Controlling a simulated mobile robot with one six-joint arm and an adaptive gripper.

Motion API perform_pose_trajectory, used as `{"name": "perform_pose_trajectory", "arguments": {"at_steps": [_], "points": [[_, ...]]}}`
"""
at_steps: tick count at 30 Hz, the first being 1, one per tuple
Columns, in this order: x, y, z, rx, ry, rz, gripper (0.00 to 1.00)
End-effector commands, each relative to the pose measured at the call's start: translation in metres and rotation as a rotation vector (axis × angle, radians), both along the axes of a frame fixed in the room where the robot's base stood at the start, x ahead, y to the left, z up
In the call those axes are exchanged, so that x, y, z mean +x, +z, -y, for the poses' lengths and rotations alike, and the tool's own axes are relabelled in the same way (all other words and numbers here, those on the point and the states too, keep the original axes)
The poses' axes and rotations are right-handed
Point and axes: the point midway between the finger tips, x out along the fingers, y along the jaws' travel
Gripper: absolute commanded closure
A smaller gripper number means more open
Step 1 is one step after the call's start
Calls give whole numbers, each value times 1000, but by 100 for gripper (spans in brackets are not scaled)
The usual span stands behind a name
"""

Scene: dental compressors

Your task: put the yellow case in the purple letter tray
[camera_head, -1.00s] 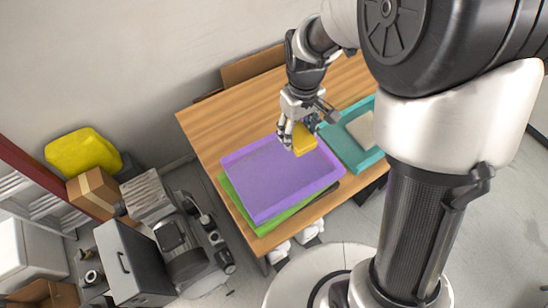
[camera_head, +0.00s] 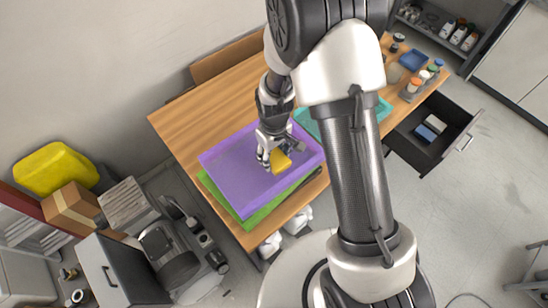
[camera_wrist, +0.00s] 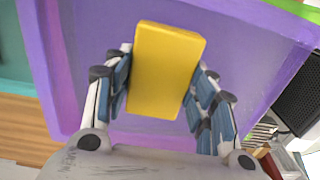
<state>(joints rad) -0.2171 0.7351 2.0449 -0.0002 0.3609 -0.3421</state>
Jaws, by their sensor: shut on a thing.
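The yellow case (camera_head: 281,161) is a small block held between the fingers of my gripper (camera_head: 271,157). In the wrist view the yellow case (camera_wrist: 165,70) sits between the blue-padded fingers of my gripper (camera_wrist: 160,90), which are shut on its sides. The purple letter tray (camera_head: 225,165) lies on the table, on top of a green tray. My gripper and the case are over the inside of the purple tray, towards its right part. The wrist view shows the purple tray floor (camera_wrist: 235,40) behind the case. I cannot tell whether the case touches it.
The green tray (camera_head: 258,217) sticks out under the purple one on the wooden table (camera_head: 178,125). A teal tray (camera_head: 307,123) stands to the right, partly hidden by my arm. Bottles (camera_head: 424,77) and a blue tray (camera_head: 412,60) are at the far right. An open drawer (camera_head: 430,135) juts out there.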

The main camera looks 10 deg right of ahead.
Motion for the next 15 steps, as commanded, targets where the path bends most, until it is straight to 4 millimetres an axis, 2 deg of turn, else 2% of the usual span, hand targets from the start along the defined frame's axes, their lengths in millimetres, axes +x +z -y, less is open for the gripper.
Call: {"name": "perform_pose_trajectory", "arguments": {"at_steps": [1,3,15], "points": [[-1,-11,0,-1,0,-4,74],[-1,-19,0,0,0,-2,74],[0,-24,0,0,0,0,74]]}}
